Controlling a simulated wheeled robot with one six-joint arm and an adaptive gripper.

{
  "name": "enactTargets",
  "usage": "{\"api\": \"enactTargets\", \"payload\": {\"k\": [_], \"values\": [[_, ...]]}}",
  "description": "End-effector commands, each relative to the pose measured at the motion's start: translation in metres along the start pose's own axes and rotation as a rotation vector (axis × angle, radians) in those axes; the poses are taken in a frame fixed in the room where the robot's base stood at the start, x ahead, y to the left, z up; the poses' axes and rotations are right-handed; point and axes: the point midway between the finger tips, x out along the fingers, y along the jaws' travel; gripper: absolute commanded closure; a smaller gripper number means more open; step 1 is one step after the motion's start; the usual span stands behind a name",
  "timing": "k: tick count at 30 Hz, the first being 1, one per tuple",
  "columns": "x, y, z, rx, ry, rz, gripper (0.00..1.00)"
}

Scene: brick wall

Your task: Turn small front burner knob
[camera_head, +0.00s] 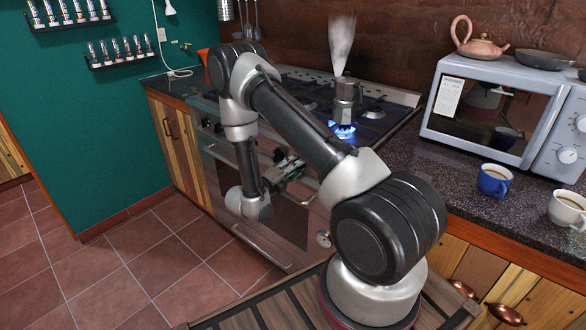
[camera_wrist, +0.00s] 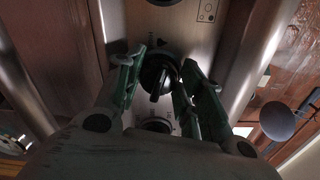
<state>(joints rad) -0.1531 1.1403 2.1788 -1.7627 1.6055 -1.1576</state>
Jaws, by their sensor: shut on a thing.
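My gripper (camera_head: 284,170) is at the front panel of the stove (camera_head: 282,205), below the cooktop edge. In the wrist view my gripper (camera_wrist: 160,78) has its two green fingers on either side of a dark round burner knob (camera_wrist: 157,92), shut on it. The knob's grip bar stands nearly upright in that view, tilted slightly. In the head view my gripper and arm hide this knob. A moka pot (camera_head: 347,99) stands on the cooktop over a lit blue flame (camera_head: 342,130), with steam rising from it.
A grey microwave (camera_head: 497,118) stands on the dark counter (camera_head: 425,165) at the right, with a blue mug (camera_head: 494,180) and a white mug (camera_head: 567,208) in front. Another knob (camera_wrist: 157,125) is close below the gripped one. An oven handle (camera_head: 250,245) crosses the stove's front.

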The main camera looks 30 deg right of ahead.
Motion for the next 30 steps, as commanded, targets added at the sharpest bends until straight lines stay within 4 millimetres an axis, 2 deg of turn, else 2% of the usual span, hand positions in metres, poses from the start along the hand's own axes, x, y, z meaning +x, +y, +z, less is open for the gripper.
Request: {"api": "enactTargets", "payload": {"k": [30], "values": [[-0.0006,-0.0034,-0.0034,0.956,0.001,0.003,0.86]]}}
